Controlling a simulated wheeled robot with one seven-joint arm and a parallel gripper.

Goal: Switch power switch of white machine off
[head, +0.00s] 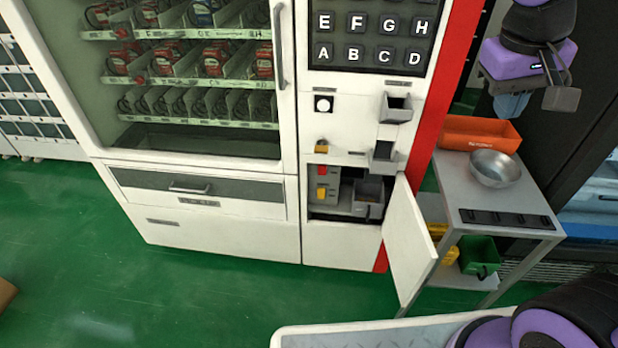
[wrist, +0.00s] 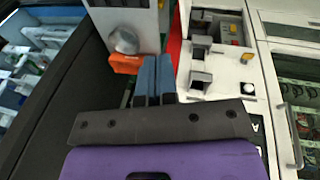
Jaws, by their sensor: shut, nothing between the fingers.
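The white machine (head: 220,220) is a large vending machine with a red stripe along its right edge. At its lower right a small compartment is open, its white door (head: 408,243) swung out to the right. Inside are a red switch (head: 322,170) and a yellow switch (head: 321,193), one above the other; I cannot read which is power or tell their positions. My gripper (head: 510,106) hangs at the upper right, right of the machine and apart from it. In the wrist view its blue fingers (wrist: 154,82) are together and empty.
A small grey table (head: 520,215) right of the machine holds an orange box (head: 480,134) and a metal bowl (head: 496,168). A green bin (head: 479,256) is on its lower shelf. Two metal trays jut from the panel above the compartment. Green floor is clear in front.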

